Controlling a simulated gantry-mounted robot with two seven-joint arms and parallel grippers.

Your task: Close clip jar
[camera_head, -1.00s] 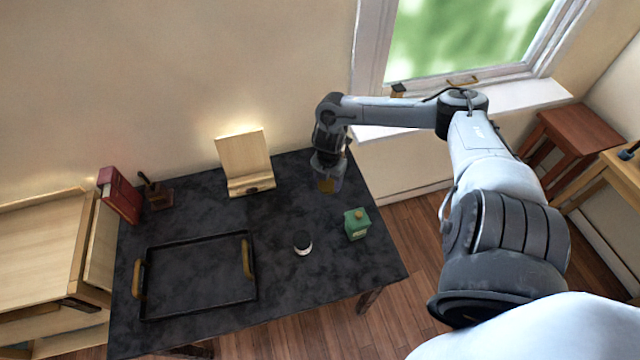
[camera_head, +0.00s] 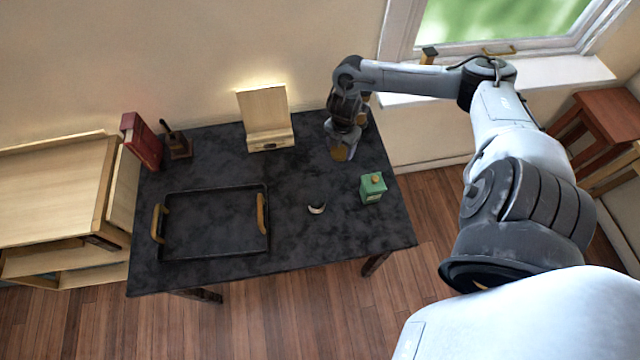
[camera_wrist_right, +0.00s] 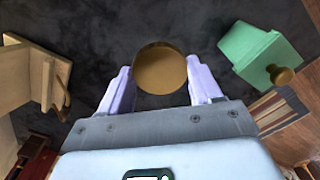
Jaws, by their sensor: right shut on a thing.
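My right gripper (camera_head: 341,146) is low over the right back part of the black table. In the right wrist view its two pale fingers (camera_wrist_right: 160,78) stand either side of a round brown-gold lid (camera_wrist_right: 160,68), and the gripper is shut on it. This looks like the top of the clip jar; in the head view a small amber-brown bit of the jar (camera_head: 341,153) shows below the gripper. The jar's body and clip are mostly hidden, so I cannot tell how the clip stands. My left gripper is not in view.
A green canister (camera_head: 373,187) with a gold knob stands right of the gripper. A small dark-and-white round item (camera_head: 317,205) is nearer the front. A wooden stand (camera_head: 265,115), a black tray (camera_head: 212,253), and a red book (camera_head: 142,141) are to the left.

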